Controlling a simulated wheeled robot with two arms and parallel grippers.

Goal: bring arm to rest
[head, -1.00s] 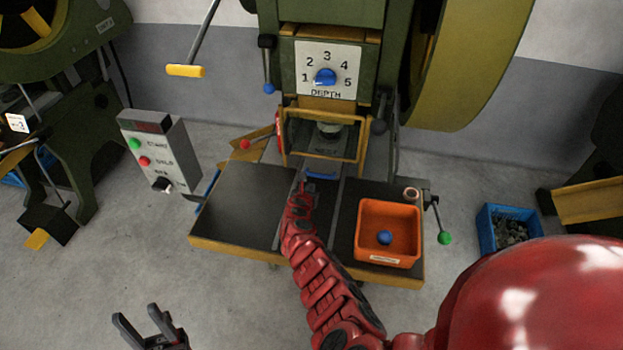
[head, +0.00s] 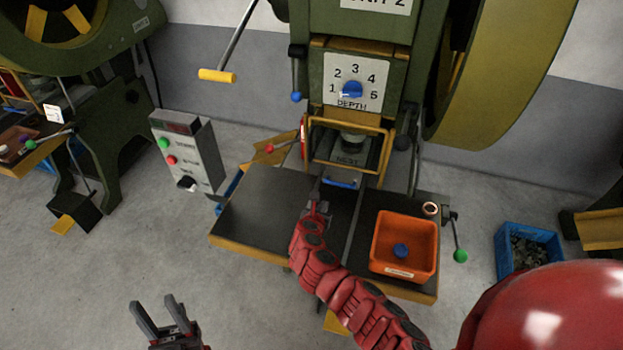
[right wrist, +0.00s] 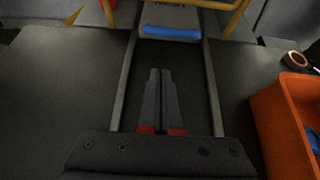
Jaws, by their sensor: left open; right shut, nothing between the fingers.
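My right arm, red and segmented, reaches over the front of the black press table. My right gripper (head: 319,208) is shut and empty, above the channel between the two rails. In the right wrist view its two fingers (right wrist: 161,100) lie together and point at the blue handle (right wrist: 171,33) in front of the press opening. That blue handle (head: 341,182) also shows in the head view, just beyond the fingertips and apart from them. My left gripper (head: 160,318) is open and empty at the bottom left, over bare floor.
An orange bin (head: 405,243) with a blue thing inside stands on the table's right side. A copper coil (head: 431,208) lies behind it. A lever with a green knob (head: 460,255) sticks out at the right edge. The grey control box (head: 186,155) stands left. The table's left half is clear.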

